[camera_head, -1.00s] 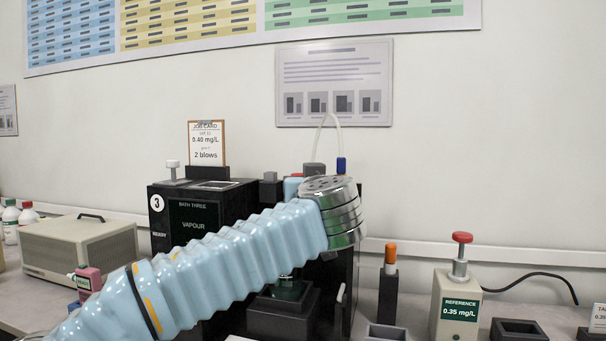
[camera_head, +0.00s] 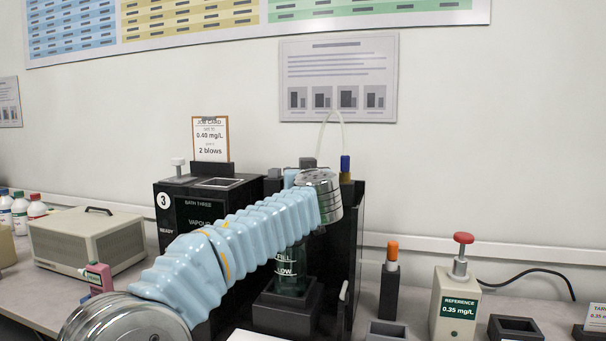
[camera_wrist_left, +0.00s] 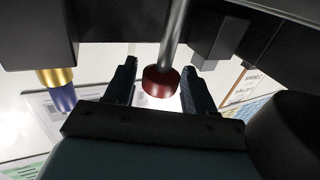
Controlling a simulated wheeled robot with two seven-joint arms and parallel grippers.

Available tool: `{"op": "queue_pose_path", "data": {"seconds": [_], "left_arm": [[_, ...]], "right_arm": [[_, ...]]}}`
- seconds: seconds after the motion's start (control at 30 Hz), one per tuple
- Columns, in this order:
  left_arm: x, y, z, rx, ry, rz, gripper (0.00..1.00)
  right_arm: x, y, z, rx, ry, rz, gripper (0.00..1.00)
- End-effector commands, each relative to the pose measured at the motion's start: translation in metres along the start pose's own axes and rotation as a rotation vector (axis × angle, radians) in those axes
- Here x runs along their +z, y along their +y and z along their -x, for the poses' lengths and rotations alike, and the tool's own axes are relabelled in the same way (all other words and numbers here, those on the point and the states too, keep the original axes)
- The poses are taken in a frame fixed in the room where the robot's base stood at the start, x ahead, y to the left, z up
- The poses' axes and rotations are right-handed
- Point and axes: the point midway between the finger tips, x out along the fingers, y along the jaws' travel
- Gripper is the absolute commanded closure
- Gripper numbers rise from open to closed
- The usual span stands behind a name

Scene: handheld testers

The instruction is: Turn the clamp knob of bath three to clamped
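Bath three (camera_head: 203,208) is a black box with a "3" badge and a green "VAPOUR" display, standing behind my left arm. In the left wrist view, a dark red round knob (camera_wrist_left: 159,82) on a metal rod sits between the two dark fingers of my left gripper (camera_wrist_left: 160,88). The fingers are apart, with a visible gap on each side of the knob. I cannot tell the knob's turned position. In the head view my left wrist reaches the bath's right part and hides the knob and fingers. My right gripper is not in view.
A tube with a blue end (camera_head: 345,164) stands right of my wrist. A glass vessel (camera_head: 291,268) is below my arm. An orange-capped post (camera_head: 391,270) and a reference box with a red knob (camera_head: 459,290) stand to the right. A beige box (camera_head: 88,243) is left.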

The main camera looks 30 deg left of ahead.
Motion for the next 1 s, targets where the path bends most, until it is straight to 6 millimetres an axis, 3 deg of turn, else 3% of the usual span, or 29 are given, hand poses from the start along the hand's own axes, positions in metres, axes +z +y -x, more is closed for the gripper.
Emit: {"op": "queue_pose_path", "data": {"seconds": [0.03,0.33,0.57,0.73,1.0], "left_arm": [[0.0,0.0,0.0,0.0,0.0,0.0,0.54],[0.0,0.0,0.0,0.0,0.0,0.0,1.0],[0.003,0.002,0.0,-0.027,0.002,-0.001,1.0],[0.004,0.003,0.0,-0.18,0.004,-0.001,1.0],[-0.001,0.001,0.0,-0.378,0.001,0.0,1.0]], "right_arm": [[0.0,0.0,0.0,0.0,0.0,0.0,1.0],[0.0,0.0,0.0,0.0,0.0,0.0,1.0],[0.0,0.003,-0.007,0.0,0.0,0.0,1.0],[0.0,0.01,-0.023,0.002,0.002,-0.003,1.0],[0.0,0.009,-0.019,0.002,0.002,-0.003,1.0]]}}
